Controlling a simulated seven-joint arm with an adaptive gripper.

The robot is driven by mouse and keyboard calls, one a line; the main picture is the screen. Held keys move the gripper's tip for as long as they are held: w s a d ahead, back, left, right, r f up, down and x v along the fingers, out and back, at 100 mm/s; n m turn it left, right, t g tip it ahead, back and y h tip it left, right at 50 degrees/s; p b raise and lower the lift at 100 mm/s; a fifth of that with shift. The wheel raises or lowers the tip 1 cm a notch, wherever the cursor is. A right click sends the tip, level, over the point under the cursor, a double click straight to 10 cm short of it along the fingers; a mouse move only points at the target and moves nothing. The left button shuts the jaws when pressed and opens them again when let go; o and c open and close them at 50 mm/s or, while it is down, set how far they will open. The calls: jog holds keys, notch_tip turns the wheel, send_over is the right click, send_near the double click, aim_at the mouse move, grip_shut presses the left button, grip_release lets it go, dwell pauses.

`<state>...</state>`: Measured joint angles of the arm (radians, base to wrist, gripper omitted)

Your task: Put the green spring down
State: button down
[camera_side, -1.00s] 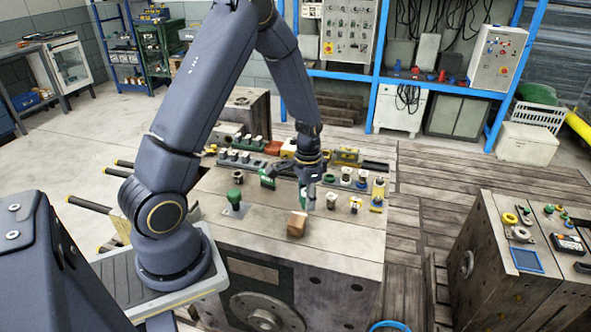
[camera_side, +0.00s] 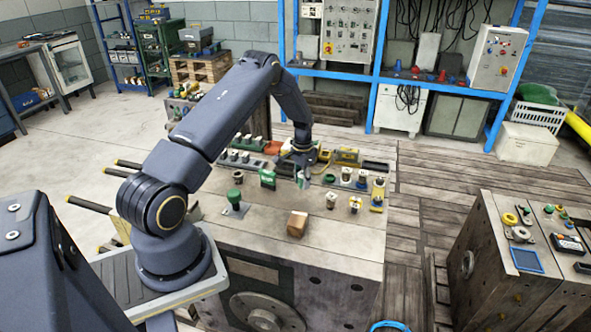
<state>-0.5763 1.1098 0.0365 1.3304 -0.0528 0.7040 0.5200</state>
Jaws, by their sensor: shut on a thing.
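My gripper (camera_side: 302,178) is over the back part of the work block's top, small and dark in the picture. It is shut on a small green thing (camera_side: 300,182), taken to be the green spring, which shows only partly between the fingers. Whether it touches the surface below cannot be told. The work block's top (camera_side: 262,226) is light and mostly bare at the front.
A brown wooden block (camera_side: 297,224) lies near the front. A green knob-like part (camera_side: 234,199) stands on the left, and a green piece (camera_side: 267,179) is left of my gripper.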

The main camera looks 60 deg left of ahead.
aim_at(305, 196)
jog(key=shift+w+a+f, duration=0.2)
jog(key=shift+w+f, duration=0.15)
jog(key=shift+f, duration=0.15)
jog(key=shift+w+a+f, duration=0.15)
jog(key=shift+w+f, duration=0.2)
jog(key=shift+f, duration=1.65)
jog(key=shift+f, duration=0.15)
jog(key=c, duration=0.8)
grip_release()
jog(key=shift+o, duration=0.2)
